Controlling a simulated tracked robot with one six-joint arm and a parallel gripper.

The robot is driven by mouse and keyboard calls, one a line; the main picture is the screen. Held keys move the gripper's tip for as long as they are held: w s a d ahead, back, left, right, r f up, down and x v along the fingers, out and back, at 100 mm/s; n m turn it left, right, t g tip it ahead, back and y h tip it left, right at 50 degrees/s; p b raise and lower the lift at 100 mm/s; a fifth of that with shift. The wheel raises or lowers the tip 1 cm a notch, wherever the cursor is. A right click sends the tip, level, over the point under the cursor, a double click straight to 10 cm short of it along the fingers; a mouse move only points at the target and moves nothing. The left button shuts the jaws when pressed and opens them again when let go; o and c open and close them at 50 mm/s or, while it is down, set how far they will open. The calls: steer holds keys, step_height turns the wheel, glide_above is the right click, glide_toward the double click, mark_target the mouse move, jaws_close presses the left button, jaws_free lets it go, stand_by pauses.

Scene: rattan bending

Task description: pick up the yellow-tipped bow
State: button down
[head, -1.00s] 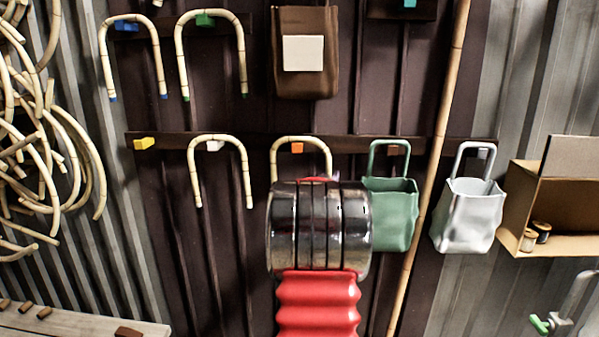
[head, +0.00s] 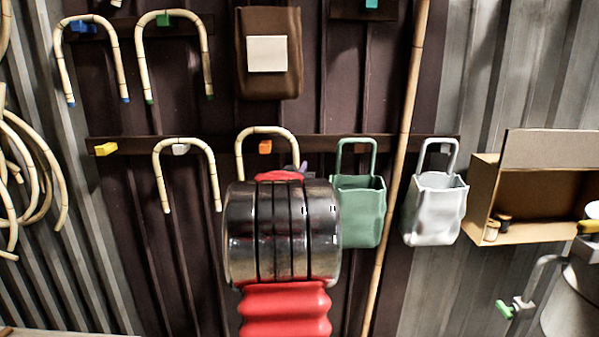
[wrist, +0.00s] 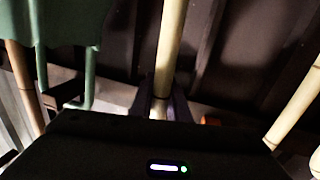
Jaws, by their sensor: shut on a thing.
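A pale rattan bow (head: 267,130) stands around the orange peg (head: 264,147), its arch a little above it. My gripper (wrist: 160,105) is shut on one leg of this bow, which shows between the fingers in the wrist view (wrist: 171,45). In the head view my wrist hides the fingers, apart from a dark purple bit, and the bow's lower ends. I cannot see its tip colour. Another bow (head: 183,142) hangs on the white peg; its tips look plain. A blue-tipped bow (head: 92,18) and a green-tipped bow (head: 172,14) hang above.
The yellow peg (head: 105,149) is empty. A green bag (head: 358,210) hangs close right of my wrist, then a grey bag (head: 435,210). A brown pouch (head: 268,80) hangs above. A tall pole (head: 395,160) and cardboard box (head: 535,190) are at right.

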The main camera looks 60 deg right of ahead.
steer(key=v, duration=1.6)
steer(key=shift+a, duration=0.25)
stand_by(0.6)
steer(key=w+a+f+n+t+y, duration=0.35)
steer(key=w+a+f+t, duration=0.2)
steer(key=w+a, duration=0.6)
steer(key=w+a+f+n+t+y, duration=0.2)
steer(key=w+a+f+n+t, duration=0.2)
steer(key=w+a+f, duration=0.55)
steer(key=w+a+f+n+t+y, duration=0.1)
steer(key=w+a+f+n+y, duration=0.1)
steer(key=a, duration=0.9)
steer(key=w+a+f+n+t+y, duration=0.1)
steer(key=w+a+f+n+y, duration=0.2)
steer(key=a+y, duration=0.3)
steer(key=w+a+f+n+t+y, duration=0.2)
steer(key=w+a+f+y, duration=0.2)
steer(key=a, duration=1.2)
steer(key=shift+w+a+f, duration=0.2)
steer(key=shift+w+f, duration=0.05)
steer(key=shift+w, duration=0.05)
steer(key=shift+s+n, duration=0.1)
steer(key=shift+n, duration=0.15)
